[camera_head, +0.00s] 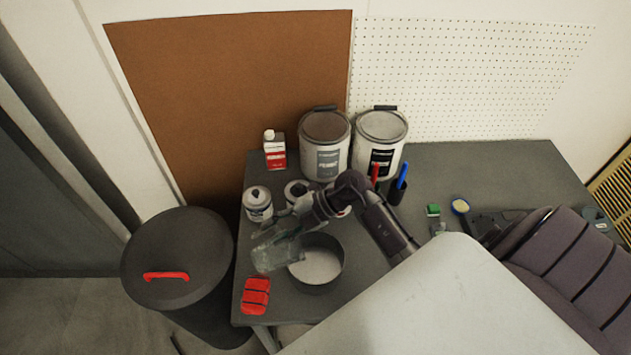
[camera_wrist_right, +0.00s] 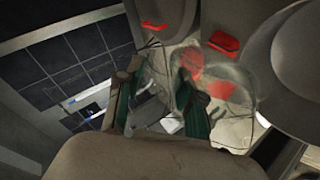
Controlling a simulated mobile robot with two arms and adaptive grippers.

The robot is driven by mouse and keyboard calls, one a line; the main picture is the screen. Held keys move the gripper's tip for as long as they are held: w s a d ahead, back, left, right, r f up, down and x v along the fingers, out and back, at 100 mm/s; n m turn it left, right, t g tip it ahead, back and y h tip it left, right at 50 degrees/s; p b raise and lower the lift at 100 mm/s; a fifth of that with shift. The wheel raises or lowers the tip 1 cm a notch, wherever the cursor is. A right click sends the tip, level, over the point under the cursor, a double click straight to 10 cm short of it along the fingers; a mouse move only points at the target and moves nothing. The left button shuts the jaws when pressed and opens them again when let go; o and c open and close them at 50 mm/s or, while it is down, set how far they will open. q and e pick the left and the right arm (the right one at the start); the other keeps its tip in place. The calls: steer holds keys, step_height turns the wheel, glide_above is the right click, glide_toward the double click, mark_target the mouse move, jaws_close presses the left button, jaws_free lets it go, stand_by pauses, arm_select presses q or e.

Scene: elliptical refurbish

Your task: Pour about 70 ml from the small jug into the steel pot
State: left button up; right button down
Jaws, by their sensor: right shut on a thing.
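The small jug (camera_head: 275,253) is clear and see-through. It is held tilted at the left rim of the steel pot, overlapping the pot in the head view. Whether liquid is in it or leaving it cannot be told. The steel pot (camera_head: 333,277) is a round, dark-walled pan with a pale inside, standing on the bench. My right gripper (camera_head: 288,231) is shut on the jug, above and left of the pot. In the right wrist view, the jug (camera_wrist_right: 243,92) shows beyond the green-padded fingers of the right gripper (camera_wrist_right: 158,75). My left gripper is not in view.
Red blocks (camera_head: 256,296) lie at the bench's front left. Two large paint tins (camera_head: 326,160) and a red-white bottle (camera_head: 275,155) stand behind. A small can (camera_head: 257,206) stands left of my wrist. A dark bin (camera_head: 178,250) with a red handle stands left of the bench.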

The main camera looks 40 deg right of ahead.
steer(key=shift+s+d+f+y+b, duration=0.1)
steer(key=shift+d+f+y+b, duration=0.15)
steer(key=shift+b, duration=0.45)
steer(key=shift+r, duration=0.2)
steer(key=shift+d+r+t+y+b, duration=0.1)
steer(key=shift+d+t+y+b, duration=0.25)
steer(key=shift+d+b, duration=0.3)
steer(key=shift+s+d+r+y+b, duration=0.15)
steer(key=shift+d+y+b, duration=0.25)
steer(key=shift+b, duration=0.45)
stand_by(0.4)
